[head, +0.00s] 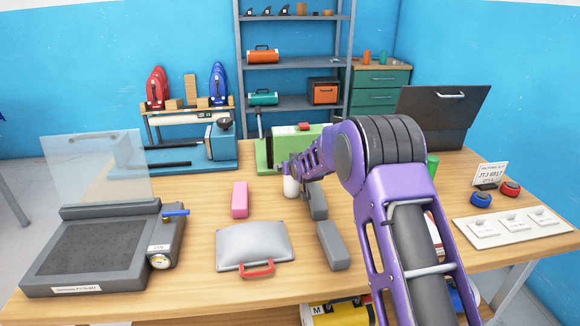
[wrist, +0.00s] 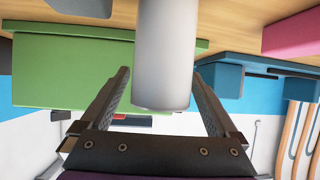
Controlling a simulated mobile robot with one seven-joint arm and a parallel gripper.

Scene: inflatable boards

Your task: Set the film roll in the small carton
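A plain pale grey-white cylinder, which looks like the film roll (head: 291,187), stands upright on the wooden table right of the pink block. In the wrist view the cylinder (wrist: 165,55) rises between my fingers. My gripper (head: 284,168) is at its upper part in the head view. In the wrist view my gripper (wrist: 161,75) has its fingers apart, one on each side of the cylinder; a narrow gap shows on the left, and contact on the right is unclear. I cannot make out a small carton; my arm hides part of the table's right side.
A green machine (head: 268,158) and blue machine (head: 190,160) stand behind. The pink block (head: 240,199), grey blocks (head: 332,245) and grey pouch (head: 253,243) lie nearby. A dark grey machine (head: 95,250) fills the left; a white panel (head: 512,226) lies right.

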